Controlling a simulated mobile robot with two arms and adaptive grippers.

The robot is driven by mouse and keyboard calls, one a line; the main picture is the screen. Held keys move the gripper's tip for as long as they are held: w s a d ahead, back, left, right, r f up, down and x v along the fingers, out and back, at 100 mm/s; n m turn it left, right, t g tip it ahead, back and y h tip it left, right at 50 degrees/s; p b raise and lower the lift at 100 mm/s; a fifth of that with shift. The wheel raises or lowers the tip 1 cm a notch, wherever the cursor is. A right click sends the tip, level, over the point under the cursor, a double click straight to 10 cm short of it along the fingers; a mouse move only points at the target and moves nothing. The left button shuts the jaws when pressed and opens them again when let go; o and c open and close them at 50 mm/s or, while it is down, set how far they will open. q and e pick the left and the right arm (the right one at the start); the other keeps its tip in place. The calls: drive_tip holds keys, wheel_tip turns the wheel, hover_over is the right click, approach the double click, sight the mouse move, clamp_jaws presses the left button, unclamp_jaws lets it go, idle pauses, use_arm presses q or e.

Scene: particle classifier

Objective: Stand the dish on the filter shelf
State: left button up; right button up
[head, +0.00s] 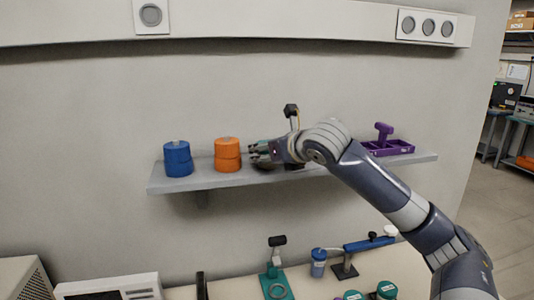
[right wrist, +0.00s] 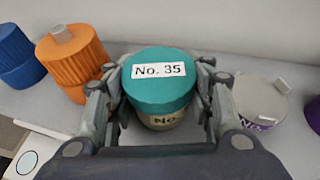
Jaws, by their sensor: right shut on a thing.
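My right gripper (head: 262,152) is over the middle of the grey filter shelf (head: 240,179), just right of the orange stack. In the right wrist view its fingers (right wrist: 162,95) are shut around a round dish with a teal lid (right wrist: 158,88) marked "No. 35". The dish looks upright, with its pale lower part showing below the lid. In the head view the gripper mostly hides it. I cannot tell whether its base touches the shelf. My left gripper is not in view.
On the shelf, a blue stack (head: 178,160) and an orange stack (head: 228,156) stand left, a purple tray (head: 392,148) right. A grey-topped container (right wrist: 262,100) stands close right of the held dish. The bench below holds a teal stand (head: 275,272) and a blue bottle (head: 318,264).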

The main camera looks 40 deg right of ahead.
drive_tip(key=shift+f, duration=0.2)
drive_tip(key=o, duration=1.5)
drive_tip(key=shift+c, duration=0.2)
drive_tip(key=shift+r, duration=0.25)
drive_tip(key=shift+s+b, duration=0.25)
drive_tip(key=shift+b, duration=0.05)
drive_tip(key=b+v, duration=0.5)
drive_tip(key=v, duration=0.6)
drive_tip(key=shift+s, duration=0.25)
